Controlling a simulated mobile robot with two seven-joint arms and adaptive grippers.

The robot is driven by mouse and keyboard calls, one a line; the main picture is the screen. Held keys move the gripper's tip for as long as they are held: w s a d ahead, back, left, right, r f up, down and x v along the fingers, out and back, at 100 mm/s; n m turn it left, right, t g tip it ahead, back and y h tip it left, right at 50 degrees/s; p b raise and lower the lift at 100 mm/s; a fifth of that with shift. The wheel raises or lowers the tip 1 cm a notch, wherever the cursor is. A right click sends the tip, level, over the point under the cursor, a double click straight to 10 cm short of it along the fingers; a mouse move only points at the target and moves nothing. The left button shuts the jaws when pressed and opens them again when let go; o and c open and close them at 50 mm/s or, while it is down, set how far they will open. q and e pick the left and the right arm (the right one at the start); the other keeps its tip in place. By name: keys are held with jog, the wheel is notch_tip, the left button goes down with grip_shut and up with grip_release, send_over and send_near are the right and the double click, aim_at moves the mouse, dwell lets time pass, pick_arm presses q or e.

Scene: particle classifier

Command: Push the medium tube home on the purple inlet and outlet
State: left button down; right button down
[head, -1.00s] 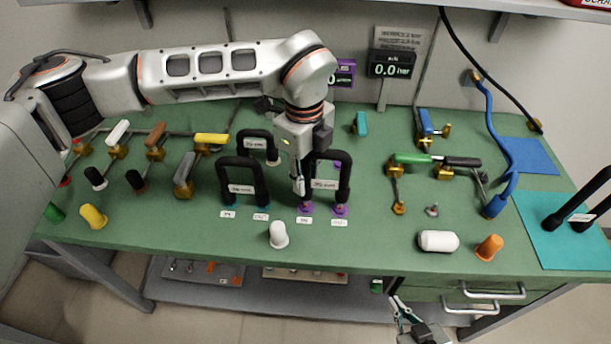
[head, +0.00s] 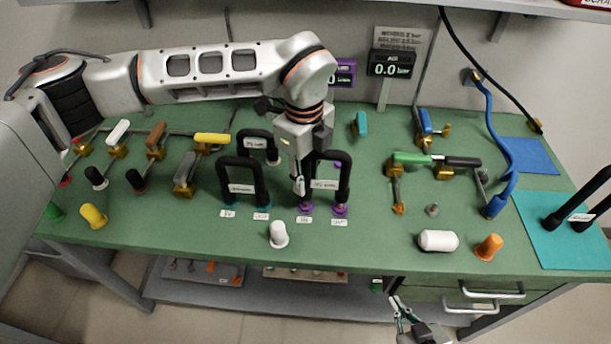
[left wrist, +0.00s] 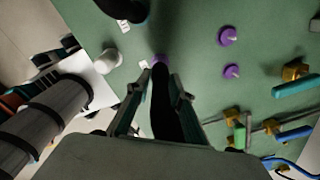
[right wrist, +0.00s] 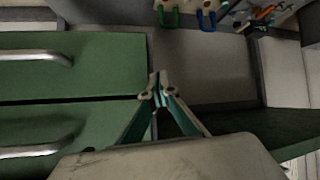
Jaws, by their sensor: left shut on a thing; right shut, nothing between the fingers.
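The medium tube (head: 345,180), a black upside-down U with a white label, stands upright at the purple inlet (head: 305,208) and purple outlet (head: 340,209). My left gripper (head: 299,190) points down and is shut on the tube's left leg, just above the inlet. In the left wrist view, the black tube (left wrist: 163,95) runs between the fingers, with a purple fitting (left wrist: 159,60) at its end. I cannot tell how deep either end sits. My right gripper (head: 398,308) is shut and empty, low before the bench front; its closed tips show in the right wrist view (right wrist: 154,88).
Another black U tube (head: 224,180) stands close left on teal fittings, with a third (head: 243,140) behind. A white plug (head: 278,235) stands in front. Valves with coloured handles flank both sides. Drawers (right wrist: 70,125) are beside my right gripper. The bench's front middle is mostly clear.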

pick_arm(q)
jog(key=shift+f+b, duration=0.65)
jog(key=shift+f, duration=1)
jog(key=c, duration=1.7)
grip_release()
notch_tip(320, 180, up, 12)
jog(key=shift+a, duration=0.1)
